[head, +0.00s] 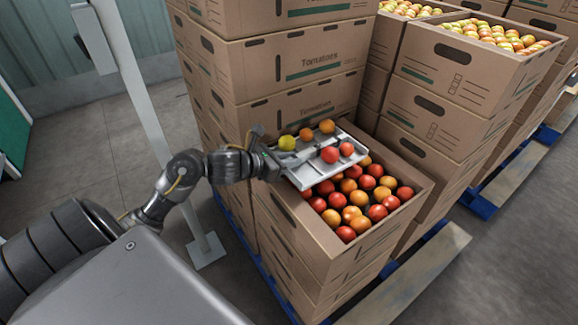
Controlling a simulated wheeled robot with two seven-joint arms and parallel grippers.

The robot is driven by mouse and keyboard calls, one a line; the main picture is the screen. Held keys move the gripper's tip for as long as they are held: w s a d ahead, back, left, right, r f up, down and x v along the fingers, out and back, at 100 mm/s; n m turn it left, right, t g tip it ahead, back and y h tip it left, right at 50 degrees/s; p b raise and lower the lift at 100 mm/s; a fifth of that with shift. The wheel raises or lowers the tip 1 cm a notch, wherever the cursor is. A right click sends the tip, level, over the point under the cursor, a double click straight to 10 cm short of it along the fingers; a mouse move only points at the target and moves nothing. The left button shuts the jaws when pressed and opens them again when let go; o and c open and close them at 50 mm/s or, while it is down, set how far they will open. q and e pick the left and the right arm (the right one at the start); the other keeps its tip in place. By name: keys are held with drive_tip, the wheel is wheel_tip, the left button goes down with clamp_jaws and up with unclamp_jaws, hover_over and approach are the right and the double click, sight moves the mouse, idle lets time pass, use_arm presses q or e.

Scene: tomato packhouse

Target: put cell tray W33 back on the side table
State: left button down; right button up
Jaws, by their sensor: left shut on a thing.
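A light grey cell tray (302,176) is over the back left part of an open tomato carton (301,236). It carries several tomatoes, from yellow-green through orange to red. No W33 label can be read on it. My left gripper (273,160) is shut on the tray's left end; its fingers are partly hidden and small. I cannot tell whether the tray touches the carton's rim or the fruit below. My right gripper is not in view, and no side table shows.
Tall stacks of cartons (275,65) stand behind, and more filled cartons (452,95) stand to the right. Blue pallets (484,205) lie under the stacks. A pale post (150,110) with a floor plate (207,252) stands left of the cartons. Grey floor is open at far left and lower right.

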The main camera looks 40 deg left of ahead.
use_arm(q)
wheel_tip(320, 180, down, 3)
drive_tip(key=shift+d+f, duration=0.1)
drive_tip(key=c, duration=1.3)
unclamp_jaws()
drive_tip(key=shift+c, duration=0.2)
